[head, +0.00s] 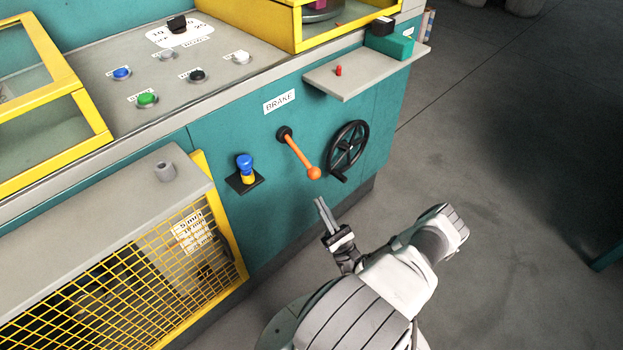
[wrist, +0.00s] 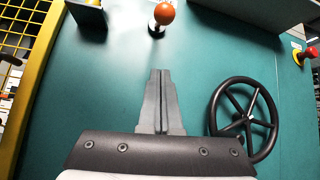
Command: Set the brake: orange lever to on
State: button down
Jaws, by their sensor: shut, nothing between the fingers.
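The orange brake lever (head: 301,157) sticks out from the teal machine front on a dark pivot, under a white BRAKE label (head: 279,101). It points down and to the right in the head view and ends in an orange ball. In the wrist view the ball (wrist: 164,14) is at the top middle, beyond my fingertips. My gripper (head: 321,203) is shut and empty, just below the ball in the head view and apart from it. My gripper's fingers (wrist: 160,72) lie side by side in the wrist view. No on or off marks are readable near the lever.
A black handwheel (head: 347,150) is close to the right of the lever. A blue-topped knob (head: 246,168) is to its left. A grey shelf (head: 345,90) with a red peg juts out above. A yellow mesh guard (head: 150,270) stands lower left.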

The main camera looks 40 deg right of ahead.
aim_at(313, 178)
jog(key=x, duration=1)
jog(key=shift+s+a+r+b, duration=0.15)
jog(key=shift+s+r+b, duration=0.25)
jog(key=shift+s, duration=0.5)
jog(key=shift+s+a+r+b, duration=0.1)
jog(key=shift+s+r+b, duration=0.1)
jog(key=shift+s+r, duration=0.5)
jog(key=shift+s+f, duration=0.1)
jog(key=shift+s, duration=0.1)
jog(key=shift+s+r+g+p, duration=0.15)
jog(key=shift+r+g+p, duration=0.2)
jog(key=shift+p, duration=0.55)
jog(key=shift+f+g, duration=0.15)
jog(key=shift+g, duration=0.1)
